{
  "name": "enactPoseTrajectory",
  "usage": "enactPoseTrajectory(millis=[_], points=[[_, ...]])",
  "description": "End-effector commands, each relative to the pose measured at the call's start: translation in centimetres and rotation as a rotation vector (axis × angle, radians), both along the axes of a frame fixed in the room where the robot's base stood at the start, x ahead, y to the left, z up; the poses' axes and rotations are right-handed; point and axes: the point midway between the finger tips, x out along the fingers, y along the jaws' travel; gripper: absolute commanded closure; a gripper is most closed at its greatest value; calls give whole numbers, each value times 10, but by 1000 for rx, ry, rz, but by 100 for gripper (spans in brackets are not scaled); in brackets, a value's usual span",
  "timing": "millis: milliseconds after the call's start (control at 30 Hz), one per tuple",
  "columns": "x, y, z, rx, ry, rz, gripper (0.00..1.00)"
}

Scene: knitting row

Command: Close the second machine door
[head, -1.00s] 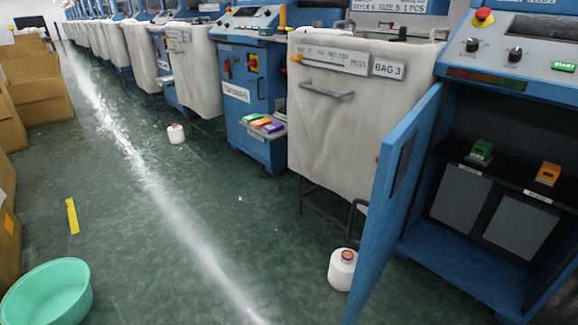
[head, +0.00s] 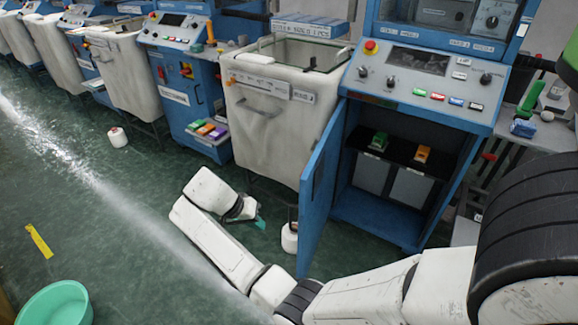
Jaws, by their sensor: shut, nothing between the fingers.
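The blue machine door (head: 317,195) stands swung open at the left side of its machine cabinet (head: 385,228), seen nearly edge-on. The cabinet is open, with a green block (head: 379,141) and an orange block (head: 422,153) on a dark shelf above grey panels. My white arm reaches in from the lower right and bends back at the left. My gripper (head: 259,222), with a small teal tip, is shut and empty, left of the door and apart from it. Its fingers are small and partly hidden by the wrist.
A white jug (head: 289,238) stands on the floor between my gripper and the door. A white bag bin (head: 272,125) is left of the door. A green basin (head: 55,303) and a yellow strip (head: 39,240) lie on the floor at left. The floor between is largely clear.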

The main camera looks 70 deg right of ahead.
Motion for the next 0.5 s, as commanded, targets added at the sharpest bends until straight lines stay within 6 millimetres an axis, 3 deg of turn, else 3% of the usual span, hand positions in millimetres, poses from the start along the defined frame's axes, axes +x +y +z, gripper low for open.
enactPoseTrajectory(millis=[33, 200, 333, 500], points=[[7, -11, 42, -28, 2, -55, 100], [18, -38, 104, -110, 15, -203, 100], [22, -50, 131, -151, 21, -271, 100], [22, -57, 139, -172, 24, -304, 100]])
